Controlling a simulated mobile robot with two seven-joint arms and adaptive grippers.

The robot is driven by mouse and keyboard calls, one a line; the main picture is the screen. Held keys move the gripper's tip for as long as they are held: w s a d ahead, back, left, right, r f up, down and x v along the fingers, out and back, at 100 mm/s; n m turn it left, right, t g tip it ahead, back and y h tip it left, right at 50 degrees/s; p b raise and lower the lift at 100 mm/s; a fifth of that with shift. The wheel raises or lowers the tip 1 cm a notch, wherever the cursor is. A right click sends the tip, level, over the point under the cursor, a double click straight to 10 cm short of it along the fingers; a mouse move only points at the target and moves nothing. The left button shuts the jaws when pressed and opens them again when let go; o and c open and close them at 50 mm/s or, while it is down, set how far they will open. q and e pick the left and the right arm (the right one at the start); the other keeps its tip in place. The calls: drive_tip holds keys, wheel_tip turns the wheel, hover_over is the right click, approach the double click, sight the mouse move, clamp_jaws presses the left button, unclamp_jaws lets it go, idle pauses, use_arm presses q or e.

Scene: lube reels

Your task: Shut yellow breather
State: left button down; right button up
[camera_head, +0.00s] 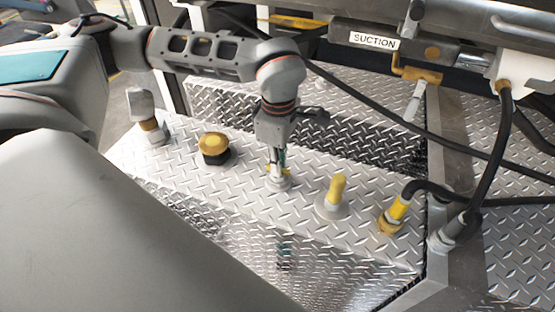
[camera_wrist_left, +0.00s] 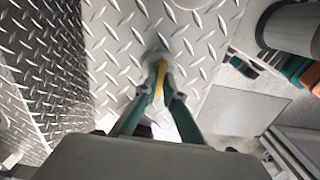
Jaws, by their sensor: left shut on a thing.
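My left gripper (camera_head: 278,160) reaches down to the diamond-plate top in the head view and is shut on a small yellow handle (camera_head: 270,169). The handle stands on a round grey base (camera_head: 279,183). In the left wrist view the fingertips (camera_wrist_left: 161,80) close around the yellow handle (camera_wrist_left: 160,76), which they partly hide. I cannot tell for sure which yellow part is the breather. A similar yellow handle (camera_head: 337,188) stands upright on a grey base to the right. A yellow mushroom-shaped cap (camera_head: 213,143) on a black base stands to the left.
A grey-topped fitting (camera_head: 143,106) stands at the far left of the plate (camera_head: 180,165). A black hose with a yellow fitting (camera_head: 399,208) joins the plate at the right. Another hose (camera_head: 410,125) slants behind the arm, below the SUCTION label (camera_head: 373,40). Bare plate lies between the fittings.

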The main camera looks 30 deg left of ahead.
use_arm(q)
drive_tip(key=c, duration=2.1)
unclamp_jaws()
drive_tip(key=shift+r, duration=0.1)
